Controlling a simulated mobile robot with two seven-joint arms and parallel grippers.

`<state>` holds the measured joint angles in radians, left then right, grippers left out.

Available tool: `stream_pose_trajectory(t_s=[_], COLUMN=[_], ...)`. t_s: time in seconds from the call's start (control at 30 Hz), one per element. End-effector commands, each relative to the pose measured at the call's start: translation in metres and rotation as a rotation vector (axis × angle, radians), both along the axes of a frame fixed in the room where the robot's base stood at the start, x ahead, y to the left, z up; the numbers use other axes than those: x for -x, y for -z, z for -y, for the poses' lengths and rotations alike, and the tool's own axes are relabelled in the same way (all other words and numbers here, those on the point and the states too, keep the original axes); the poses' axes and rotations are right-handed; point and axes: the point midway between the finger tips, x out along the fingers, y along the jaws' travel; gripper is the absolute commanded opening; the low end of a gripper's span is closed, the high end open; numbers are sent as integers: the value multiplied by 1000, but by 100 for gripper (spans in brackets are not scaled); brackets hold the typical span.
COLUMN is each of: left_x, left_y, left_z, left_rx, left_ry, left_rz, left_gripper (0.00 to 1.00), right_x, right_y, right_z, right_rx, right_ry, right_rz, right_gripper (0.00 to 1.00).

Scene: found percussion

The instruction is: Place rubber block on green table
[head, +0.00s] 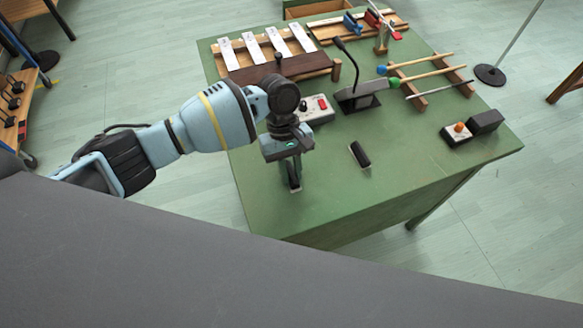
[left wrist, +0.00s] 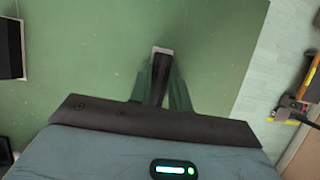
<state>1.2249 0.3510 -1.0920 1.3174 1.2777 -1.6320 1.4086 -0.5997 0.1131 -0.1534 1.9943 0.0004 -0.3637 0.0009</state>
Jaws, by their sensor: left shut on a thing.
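My left gripper (head: 294,178) points down over the near left part of the green table (head: 330,205). It is shut on a narrow dark block with a pale end, which I take to be the rubber block. In the left wrist view the block (left wrist: 161,58) shows between the two fingers (left wrist: 161,88), with green table top (left wrist: 90,50) around it. My right gripper is not in view.
A small black piece with a pale edge (head: 359,154) lies right of my gripper. Behind stand a box with a red button (head: 316,109), a black microphone stand (head: 360,97) and a wooden bar instrument (head: 280,62). The table front is clear.

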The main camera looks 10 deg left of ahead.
Motion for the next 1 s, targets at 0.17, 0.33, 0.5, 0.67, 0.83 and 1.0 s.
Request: stream_pose_trajectory(t_s=[0.17, 0.33, 0.5, 0.67, 0.83, 1.0], left_x=[-1, -1, -1, -1, -2, -10], left_y=[-2, 1, 1, 1, -4, -26], left_z=[0, 0, 0, 0, 0, -5], left_rx=[1, 0, 0, 0, 0, 1], left_ry=[0, -1, -1, -1, 0, -2], left_rz=[2, 3, 3, 3, 4, 7], left_gripper=[0, 24, 41, 41, 41, 41], right_x=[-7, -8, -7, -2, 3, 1], right_y=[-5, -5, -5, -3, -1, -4], right_z=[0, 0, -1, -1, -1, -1], right_rx=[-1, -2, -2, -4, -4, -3], right_ry=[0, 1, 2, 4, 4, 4], right_rz=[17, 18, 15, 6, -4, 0], right_gripper=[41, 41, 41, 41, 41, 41])
